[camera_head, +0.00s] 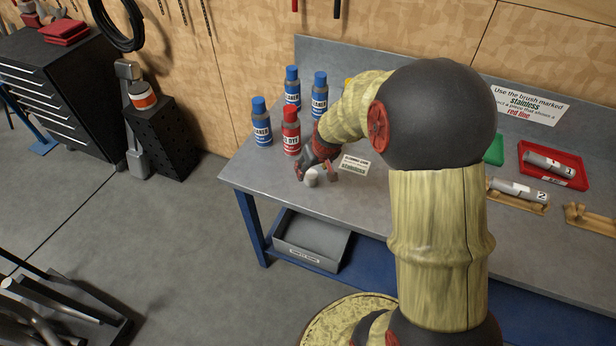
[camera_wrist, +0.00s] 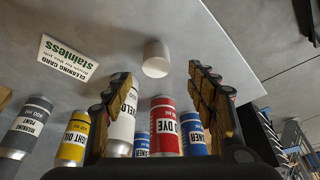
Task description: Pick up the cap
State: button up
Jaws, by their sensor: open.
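The cap is a small white-grey cylinder (camera_head: 311,177) standing on the bench near its front left edge. In the wrist view the cap (camera_wrist: 156,58) sits just beyond my fingertips and roughly between their lines. My gripper (camera_head: 318,172) is over the bench beside the cap. In the wrist view my gripper (camera_wrist: 160,82) is open, with its two fingers apart and nothing held between them. I cannot tell whether a finger touches the cap.
A red dye can (camera_head: 291,132) and several blue-capped cleaner cans (camera_head: 261,124) stand behind my gripper. A cleaning card (camera_head: 354,166) lies right of it. A red tray (camera_head: 579,182) and wooden holders (camera_head: 519,203) are at the right. A grey bin (camera_head: 311,243) sits below.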

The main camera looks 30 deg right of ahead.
aim_at(311, 174)
jog(key=shift+x, duration=1.15)
jog(key=shift+w+d+f+b, duration=0.15)
jog(key=shift+f+b, duration=0.15)
jog(key=shift+f, duration=0.2)
jog(key=b+x, duration=0.1)
jog(key=x, duration=0.3)
jog(key=shift+d, duration=0.2)
jog(key=c, duration=0.8)
jog(key=shift+c, duration=0.3)
